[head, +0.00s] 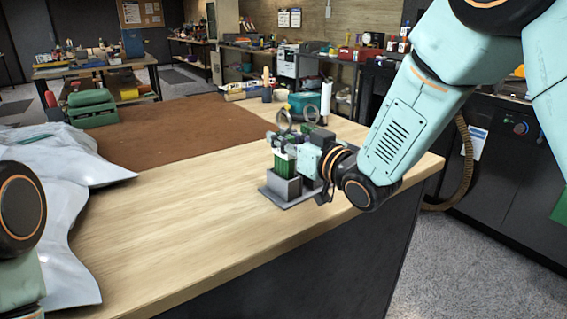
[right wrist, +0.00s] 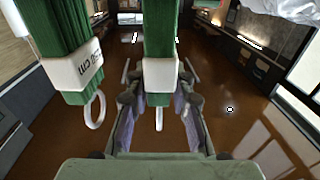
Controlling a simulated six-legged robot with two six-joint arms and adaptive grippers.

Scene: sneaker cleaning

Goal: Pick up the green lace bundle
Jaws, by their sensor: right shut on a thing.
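My right gripper (head: 292,145) is over a small grey holder (head: 287,190) near the table's right end. In the right wrist view its two fingers (right wrist: 160,108) are shut on a green lace bundle (right wrist: 160,35) with a white band and a pale loop. A second green bundle (right wrist: 66,22) with a lettered white band (right wrist: 78,72) and a white loop stands left of the fingers. In the head view green lace (head: 285,163) shows just above the holder's front block; I cannot tell which bundle this is. My left gripper is out of view.
A brown mat (head: 180,135) covers the table's far part. A crumpled white sheet (head: 60,190) lies at the left. A teal object (head: 305,103) and a white bottle (head: 326,98) stand behind the holder. The wooden tabletop (head: 170,235) in front is clear.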

